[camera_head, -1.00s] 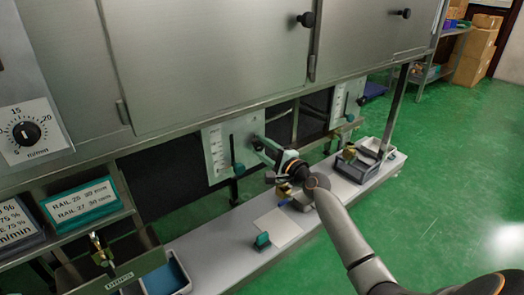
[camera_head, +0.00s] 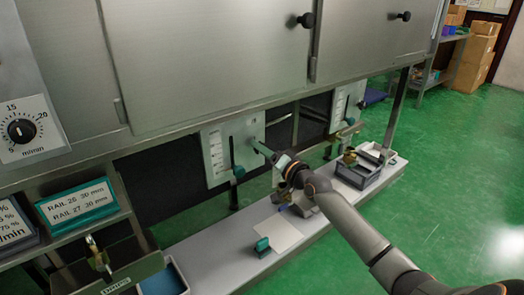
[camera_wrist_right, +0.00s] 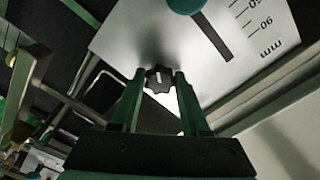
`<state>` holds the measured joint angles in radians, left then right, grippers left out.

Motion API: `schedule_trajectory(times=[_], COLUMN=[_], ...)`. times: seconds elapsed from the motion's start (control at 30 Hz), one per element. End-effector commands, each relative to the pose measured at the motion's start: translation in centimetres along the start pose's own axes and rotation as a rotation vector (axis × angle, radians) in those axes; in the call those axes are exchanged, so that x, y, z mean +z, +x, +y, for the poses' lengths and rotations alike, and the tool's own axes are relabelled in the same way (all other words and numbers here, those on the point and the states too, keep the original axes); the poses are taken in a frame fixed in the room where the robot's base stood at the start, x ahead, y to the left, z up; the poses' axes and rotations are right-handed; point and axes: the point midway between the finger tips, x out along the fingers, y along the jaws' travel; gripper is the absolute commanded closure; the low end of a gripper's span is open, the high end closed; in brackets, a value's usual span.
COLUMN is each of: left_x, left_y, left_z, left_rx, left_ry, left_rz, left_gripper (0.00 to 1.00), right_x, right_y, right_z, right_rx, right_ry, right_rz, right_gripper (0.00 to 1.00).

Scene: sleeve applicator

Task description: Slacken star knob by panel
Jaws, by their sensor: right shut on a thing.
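The dark star knob (camera_wrist_right: 159,78) is by the pale scale panel (camera_wrist_right: 130,40) in the right wrist view. My right gripper (camera_wrist_right: 158,84) has its two green fingers on either side of the knob and is shut on it. In the head view my right gripper (camera_head: 261,147) reaches the right edge of the left scale panel (camera_head: 216,160), and the knob is hidden behind its fingers. A teal pointer knob (camera_head: 238,171) sits on the slot of that panel. My left gripper is not in view.
A second scale panel (camera_head: 341,105) is further right. Below is a long pale shelf (camera_head: 215,262) with a white sheet (camera_head: 283,234), a teal block (camera_head: 262,246) and a grey bin (camera_head: 360,176). Steel cabinet doors (camera_head: 205,60) hang above. The green floor at right is clear.

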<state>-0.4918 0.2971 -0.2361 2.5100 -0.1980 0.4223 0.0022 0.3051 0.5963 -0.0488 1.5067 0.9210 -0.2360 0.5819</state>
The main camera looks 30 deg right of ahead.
Motion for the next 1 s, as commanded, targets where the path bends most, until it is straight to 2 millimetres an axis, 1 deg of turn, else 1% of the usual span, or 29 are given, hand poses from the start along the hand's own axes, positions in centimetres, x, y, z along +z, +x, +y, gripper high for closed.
schedule_trajectory(times=[0.2, 0.5, 0.7, 1.0], left_x=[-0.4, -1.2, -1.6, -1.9], left_y=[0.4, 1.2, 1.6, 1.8], left_z=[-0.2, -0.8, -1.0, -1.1], left_rx=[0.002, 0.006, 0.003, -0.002], left_ry=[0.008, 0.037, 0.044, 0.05], left_rz=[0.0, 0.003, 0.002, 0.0], left_gripper=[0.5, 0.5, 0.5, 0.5], right_x=[-0.1, -0.1, -0.1, 0.0], right_y=[0.0, 0.0, 0.0, 0.0], right_z=[0.0, 0.0, 0.0, 0.1], right_rx=[0.003, 0.002, 0.002, 0.002], right_ry=[-0.208, -0.461, -0.582, -0.675], right_rz=[-0.003, -0.003, -0.003, -0.002], right_gripper=[1.0, 1.0, 1.0, 1.0])
